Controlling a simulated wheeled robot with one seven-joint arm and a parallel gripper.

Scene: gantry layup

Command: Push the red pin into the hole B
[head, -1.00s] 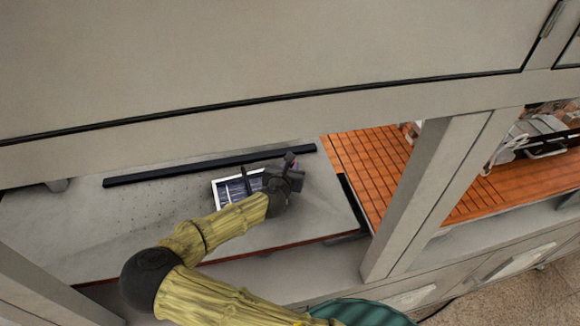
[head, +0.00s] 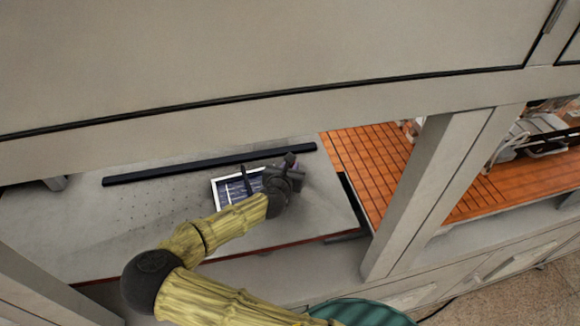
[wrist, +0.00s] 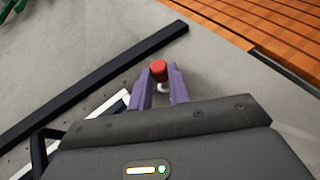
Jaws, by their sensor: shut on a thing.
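My gripper (wrist: 160,80) has two purple fingers shut on the red pin (wrist: 158,69). The pin's red top shows between the fingertips in the wrist view, with a small pale part below it. In the head view my gripper (head: 289,166) is over the grey table, at the right end of a white-framed dark tray (head: 214,196). The pin cannot be made out there. A white edge of the tray (wrist: 115,106) shows left of the fingers in the wrist view. I cannot make out hole B in either view.
A long black bar (head: 180,171) lies along the back of the grey table (head: 120,225); it also crosses the wrist view (wrist: 90,85). Small holes dot the table's left part. An orange slatted surface (head: 375,160) lies right. A grey post (head: 425,190) stands at right front.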

